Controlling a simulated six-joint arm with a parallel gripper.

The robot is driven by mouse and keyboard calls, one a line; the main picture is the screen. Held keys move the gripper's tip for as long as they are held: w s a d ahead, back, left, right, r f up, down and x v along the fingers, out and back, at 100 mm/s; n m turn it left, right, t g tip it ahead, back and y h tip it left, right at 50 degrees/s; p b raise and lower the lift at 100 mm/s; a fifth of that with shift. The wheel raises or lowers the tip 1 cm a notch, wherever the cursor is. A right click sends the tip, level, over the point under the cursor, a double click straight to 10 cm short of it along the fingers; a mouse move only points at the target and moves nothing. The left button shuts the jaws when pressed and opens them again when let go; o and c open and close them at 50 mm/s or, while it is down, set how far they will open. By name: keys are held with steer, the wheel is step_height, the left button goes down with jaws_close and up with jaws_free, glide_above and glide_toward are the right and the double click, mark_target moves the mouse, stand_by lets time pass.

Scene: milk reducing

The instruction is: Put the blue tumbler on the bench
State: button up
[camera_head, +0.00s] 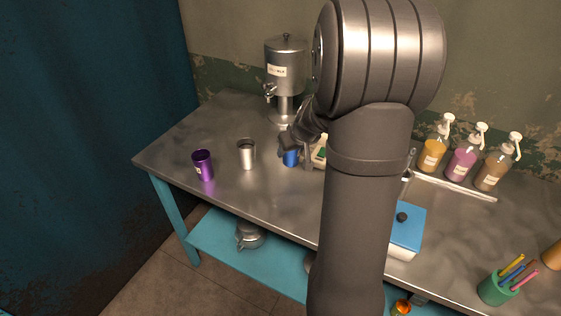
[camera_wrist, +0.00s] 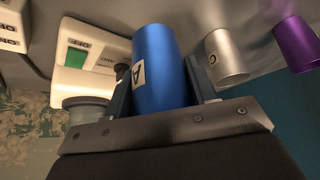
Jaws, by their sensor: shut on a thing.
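The blue tumbler (camera_head: 291,158) is at my gripper, near the middle of the metal bench (camera_head: 225,122). In the wrist view the blue tumbler (camera_wrist: 160,70) fills the space between the two fingers, with a letter A label on its side. My gripper (camera_wrist: 164,92) is shut on it. In the head view my gripper (camera_head: 296,146) is seen from behind and partly covers the tumbler. I cannot tell whether the tumbler's base touches the bench.
A silver tumbler (camera_head: 247,154) and a purple tumbler (camera_head: 203,165) stand to the left. Pump bottles (camera_head: 464,159) stand farther right.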

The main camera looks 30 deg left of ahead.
steer(key=a+f, duration=0.2)
steer(key=a, duration=0.1)
steer(key=shift+s, duration=0.1)
steer(key=shift+f, duration=1.9)
steer(key=shift+f, duration=0.1)
steer(key=o, duration=1)
steer(key=shift+c, duration=0.2)
steer(key=shift+d+r, duration=0.1)
steer(key=shift+r, duration=0.25)
steer(key=v, duration=1.1)
steer(key=shift+s+d+r, duration=0.15)
steer(key=shift+r, duration=0.05)
